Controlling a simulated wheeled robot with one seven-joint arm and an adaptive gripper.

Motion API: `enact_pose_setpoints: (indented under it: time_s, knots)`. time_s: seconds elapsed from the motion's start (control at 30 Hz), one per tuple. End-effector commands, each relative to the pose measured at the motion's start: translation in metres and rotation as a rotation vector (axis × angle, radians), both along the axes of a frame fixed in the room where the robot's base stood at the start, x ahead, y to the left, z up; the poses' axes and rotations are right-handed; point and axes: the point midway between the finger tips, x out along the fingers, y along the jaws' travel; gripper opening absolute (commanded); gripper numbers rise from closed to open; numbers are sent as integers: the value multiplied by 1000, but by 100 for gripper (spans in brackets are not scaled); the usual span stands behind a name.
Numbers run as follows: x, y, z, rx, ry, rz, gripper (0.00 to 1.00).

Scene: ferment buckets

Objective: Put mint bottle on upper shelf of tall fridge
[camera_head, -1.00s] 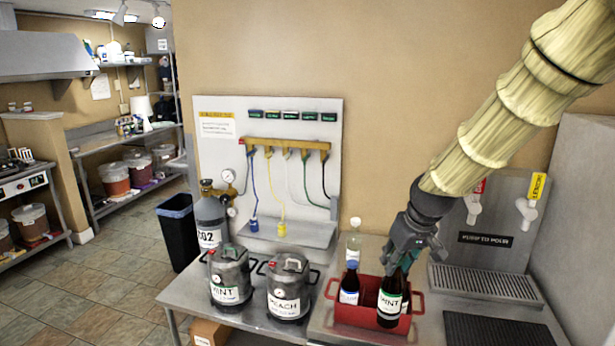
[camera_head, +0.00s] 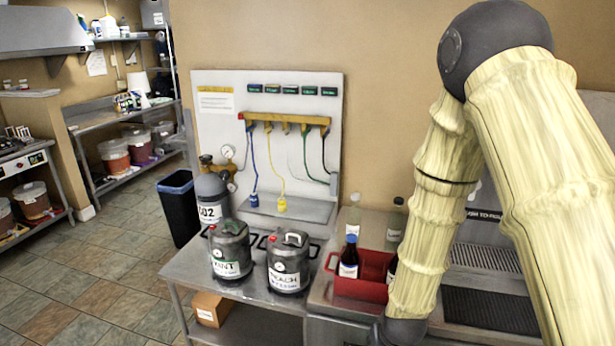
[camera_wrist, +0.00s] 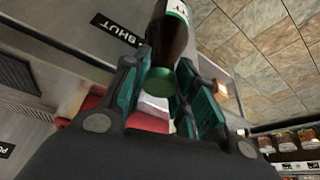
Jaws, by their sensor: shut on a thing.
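In the wrist view my gripper (camera_wrist: 158,72) is shut on the mint bottle (camera_wrist: 170,38), a dark brown bottle with a green cap and a pale label only partly in frame. The cap points toward the camera, between the teal finger pads. The bottle is clear of the red carrier (camera_wrist: 92,102), seen behind the fingers. In the head view my arm hides the gripper and the held bottle. The tall fridge and its upper shelf cannot be made out in either view.
In the head view the red carrier (camera_head: 362,290) holds a blue-capped bottle (camera_head: 348,262) and a dark bottle mostly behind my arm. Clear bottles stand behind it. Mint (camera_head: 230,255) and peach (camera_head: 288,265) kegs stand left. Floor (camera_head: 95,275) is open at left.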

Motion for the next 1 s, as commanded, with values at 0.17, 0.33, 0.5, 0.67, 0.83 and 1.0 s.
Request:
enact_pose_setpoints:
  time_s: [0.17, 0.33, 0.5, 0.67, 0.83, 1.0]
  knots:
    - [-10, 3, -22, -1, 3, -20, 0]
    - [-14, 4, -32, 2, 0, -35, 0]
    - [-14, 4, -42, 0, 0, -32, 0]
    - [-14, 4, -59, 0, 0, -31, 0]
    - [-14, 4, -76, 0, 0, -31, 0]
    - [-14, 4, -87, 0, 0, -31, 0]
